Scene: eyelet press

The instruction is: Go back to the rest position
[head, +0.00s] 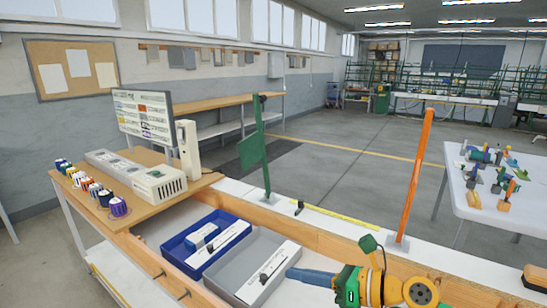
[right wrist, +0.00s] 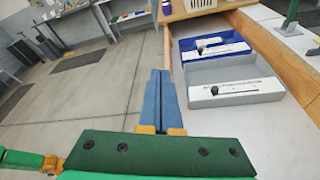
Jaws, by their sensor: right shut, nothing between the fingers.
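My right gripper (head: 292,273) reaches in from the lower right of the head view, with its blue fingers pointing left. In the right wrist view the same fingers (right wrist: 160,75) lie side by side, closed with nothing between them. In the head view their tips overlap the right edge of a grey tray (head: 235,258); in the wrist view the grey tray (right wrist: 215,72) is to the right of the fingers, apart from them. My left gripper is in neither view.
A blue tray (head: 177,245) with white pieces lies beside the grey one, inside a wood-edged bench. A green post (head: 265,150) and a leaning orange post (head: 418,170) rise from the bench's far ledge. Several spools and a beige box (head: 160,186) stand at left.

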